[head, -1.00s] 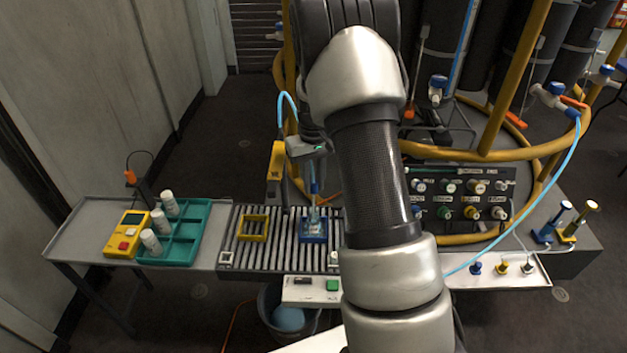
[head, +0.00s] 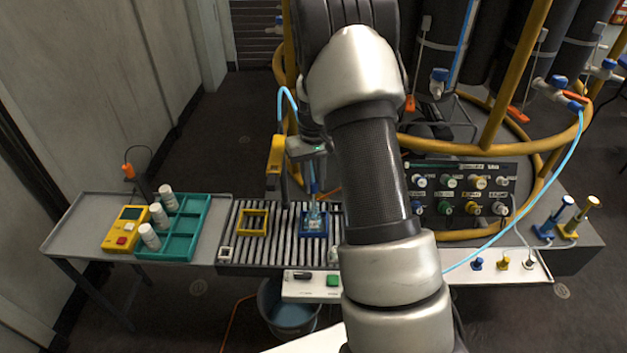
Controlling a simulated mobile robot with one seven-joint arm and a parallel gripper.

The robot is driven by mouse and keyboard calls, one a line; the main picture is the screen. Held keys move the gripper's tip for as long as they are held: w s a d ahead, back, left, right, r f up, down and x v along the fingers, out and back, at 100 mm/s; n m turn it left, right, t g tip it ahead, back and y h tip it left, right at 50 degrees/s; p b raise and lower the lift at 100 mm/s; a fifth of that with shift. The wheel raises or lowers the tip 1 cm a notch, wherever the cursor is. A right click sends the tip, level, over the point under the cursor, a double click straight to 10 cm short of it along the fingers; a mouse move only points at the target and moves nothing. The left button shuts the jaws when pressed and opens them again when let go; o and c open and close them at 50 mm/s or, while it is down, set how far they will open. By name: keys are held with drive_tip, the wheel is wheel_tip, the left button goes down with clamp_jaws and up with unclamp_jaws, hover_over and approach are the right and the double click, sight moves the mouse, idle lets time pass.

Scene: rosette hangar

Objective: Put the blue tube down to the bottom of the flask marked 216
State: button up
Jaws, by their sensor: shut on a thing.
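My gripper (head: 312,158) is above the slatted roller bench, pointing down, and is shut on the blue tube (head: 314,183). The tube runs down from the jaws toward a small clear flask (head: 314,218) in a blue square holder (head: 305,234) on the slats. The tube's lower end is at the flask's mouth or inside it; I cannot tell how deep. The flask's marking is too small to read. A light blue hose (head: 288,95) loops up behind the gripper. My arm covers the area to the right of the flask.
A yellow square frame (head: 240,228) sits on the slats to the left. A teal tray (head: 203,230) with several white bottles and a yellow meter (head: 118,240) stand farther left. A yellow upright post (head: 274,160) is close left of my gripper. A valve panel (head: 470,192) stands at right.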

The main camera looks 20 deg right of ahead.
sight(314, 190)
drive_tip(key=shift+f+b, duration=0.7)
drive_tip(key=shift+f, duration=0.95)
drive_tip(key=o, duration=1.6)
drive_tip(key=shift+r, duration=0.1)
drive_tip(key=shift+r+p, duration=1.9)
drive_tip(key=shift+r, duration=1.05)
